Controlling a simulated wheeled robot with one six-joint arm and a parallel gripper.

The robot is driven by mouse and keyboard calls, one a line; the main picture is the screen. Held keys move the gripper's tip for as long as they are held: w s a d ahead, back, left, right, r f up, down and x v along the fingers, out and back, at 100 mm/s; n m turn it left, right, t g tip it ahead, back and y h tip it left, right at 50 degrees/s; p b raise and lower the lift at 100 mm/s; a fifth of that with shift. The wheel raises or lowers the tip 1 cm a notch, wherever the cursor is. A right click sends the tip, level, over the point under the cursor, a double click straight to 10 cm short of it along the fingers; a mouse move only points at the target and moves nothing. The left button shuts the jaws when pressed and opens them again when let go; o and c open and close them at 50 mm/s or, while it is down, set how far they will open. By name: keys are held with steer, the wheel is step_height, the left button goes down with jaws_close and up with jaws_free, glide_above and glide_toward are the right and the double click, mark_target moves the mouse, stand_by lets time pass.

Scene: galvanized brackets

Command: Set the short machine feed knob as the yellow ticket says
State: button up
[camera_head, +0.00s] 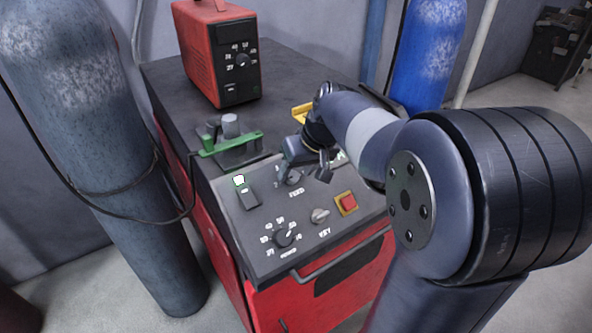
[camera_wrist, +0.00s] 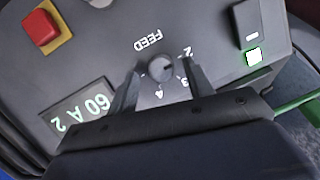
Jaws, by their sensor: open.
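My gripper (camera_wrist: 159,76) is open, with one finger on each side of the knob; contact is not clear. In the head view my gripper (camera_head: 304,172) is over the panel and partly hides the knob (camera_head: 293,178). A lit display (camera_wrist: 82,108) reads 60 A 2. A yellow piece (camera_head: 301,112) lies behind the gripper, with no readable writing.
The panel also has a numbered dial (camera_head: 284,238), a key switch (camera_head: 320,215), a red button on yellow (camera_head: 346,202) and a rocker switch (camera_head: 248,194) with a lit lamp. A red box (camera_head: 217,50) and a green clamp (camera_head: 232,143) stand on top. Gas cylinders flank the machine.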

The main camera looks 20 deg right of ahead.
steer(key=shift+a+f, duration=0.1)
steer(key=shift+f, duration=0.35)
steer(key=c, duration=1)
steer(key=shift+o, duration=0.2)
steer(key=shift+m, duration=0.4)
steer(key=m, duration=0.2)
steer(key=m+y, duration=0.1)
steer(key=m, duration=0.2)
steer(key=shift+t+y, duration=0.3)
steer(key=m+t+y, duration=0.1)
steer(key=m, duration=0.4)
steer(key=shift+s+f+b, duration=0.1)
steer(key=shift+b, duration=0.25)
steer(key=shift+m, duration=0.3)
